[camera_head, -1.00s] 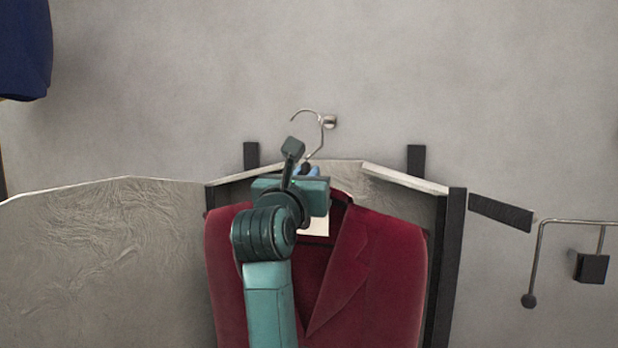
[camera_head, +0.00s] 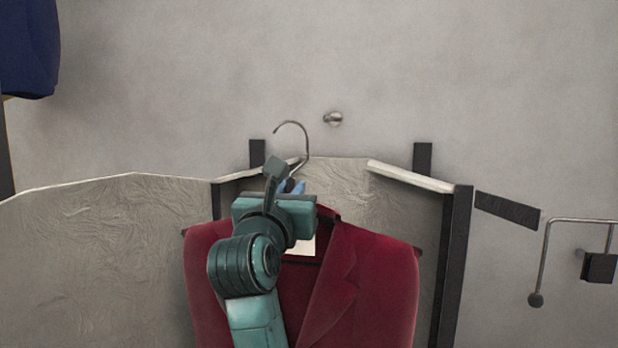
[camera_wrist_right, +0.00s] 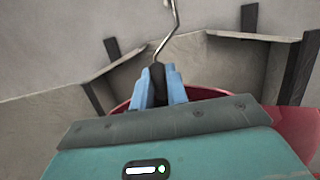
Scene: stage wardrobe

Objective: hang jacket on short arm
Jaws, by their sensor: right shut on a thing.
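A dark red jacket (camera_head: 372,270) hangs on a hanger with a metal hook (camera_head: 303,134) in the head view. My right gripper (camera_head: 292,187) is shut on the hanger's neck just below the hook and holds the jacket up in front of a grey panel. In the right wrist view, the blue fingers (camera_wrist_right: 160,82) close around the base of the hook wire (camera_wrist_right: 170,35). The hook's open end points left and touches nothing. My left gripper is not in view.
A round metal knob (camera_head: 333,118) is on the wall right of the hook. A grey panel (camera_head: 110,240) with dark posts (camera_head: 452,265) stands behind the jacket. A dark blue garment (camera_head: 30,48) hangs at the upper left. A dark bar (camera_head: 506,210) lies between post and short arm.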

